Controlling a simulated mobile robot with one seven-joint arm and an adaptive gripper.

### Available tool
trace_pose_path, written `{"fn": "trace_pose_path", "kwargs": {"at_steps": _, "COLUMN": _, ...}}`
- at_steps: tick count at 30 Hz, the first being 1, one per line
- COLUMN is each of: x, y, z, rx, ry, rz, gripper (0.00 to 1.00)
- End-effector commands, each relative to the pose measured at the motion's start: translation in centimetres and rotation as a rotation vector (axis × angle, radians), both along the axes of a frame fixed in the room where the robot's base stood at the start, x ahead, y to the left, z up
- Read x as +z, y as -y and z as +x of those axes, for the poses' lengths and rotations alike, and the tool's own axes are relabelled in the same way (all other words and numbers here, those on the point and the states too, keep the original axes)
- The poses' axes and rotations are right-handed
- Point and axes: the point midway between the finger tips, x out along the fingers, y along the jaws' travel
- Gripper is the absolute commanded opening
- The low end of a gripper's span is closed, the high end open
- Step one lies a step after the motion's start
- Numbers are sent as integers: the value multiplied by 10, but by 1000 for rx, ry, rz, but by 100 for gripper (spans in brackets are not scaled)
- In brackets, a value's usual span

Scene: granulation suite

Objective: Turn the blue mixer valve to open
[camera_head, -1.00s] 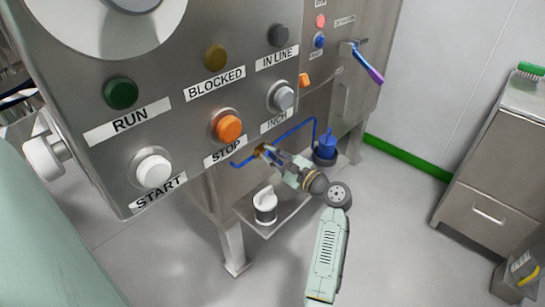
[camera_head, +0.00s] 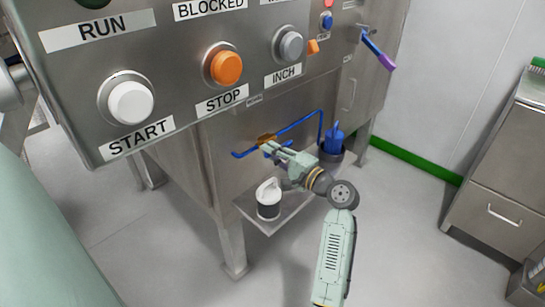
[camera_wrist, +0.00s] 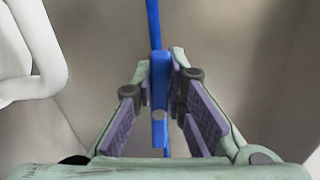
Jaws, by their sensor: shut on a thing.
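A thin blue line (camera_head: 297,125) runs along the steel front of the machine below the button panel, with a small orange-brown part (camera_head: 266,139) on it. My gripper (camera_head: 268,147) reaches to that part from the lower right. In the wrist view, the blue valve handle (camera_wrist: 160,75) stands upright between the two finger pads of my gripper (camera_wrist: 168,85), and they are shut on it. A grey round end shows on its lower part. In the head view my fingers partly hide the handle, and I cannot tell its turn angle there.
The START (camera_head: 130,102), STOP (camera_head: 224,68) and INCH (camera_head: 289,45) buttons are above. A white-topped container (camera_head: 268,199) stands on a low shelf below. A blue pot-like part (camera_head: 334,139) is right of my gripper, and a purple-tipped blue lever (camera_head: 378,51) is farther right.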

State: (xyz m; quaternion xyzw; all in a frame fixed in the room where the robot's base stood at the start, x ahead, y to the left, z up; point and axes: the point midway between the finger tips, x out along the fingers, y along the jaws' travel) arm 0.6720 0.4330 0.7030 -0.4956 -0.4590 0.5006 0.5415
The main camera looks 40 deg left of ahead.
Motion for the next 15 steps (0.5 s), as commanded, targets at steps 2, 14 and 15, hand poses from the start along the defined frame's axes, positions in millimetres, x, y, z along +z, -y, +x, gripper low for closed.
{"fn": "trace_pose_path", "kwargs": {"at_steps": 2, "x": -6, "y": 0, "z": -1, "rx": 2, "ry": 31, "rz": -7, "gripper": 0}}
{"fn": "trace_pose_path", "kwargs": {"at_steps": 14, "x": -6, "y": 0, "z": 0, "rx": 0, "ry": 101, "rz": -13, "gripper": 0}}
{"fn": "trace_pose_path", "kwargs": {"at_steps": 15, "x": -5, "y": 0, "z": 0, "rx": 0, "ry": 102, "rz": -13, "gripper": 0}}
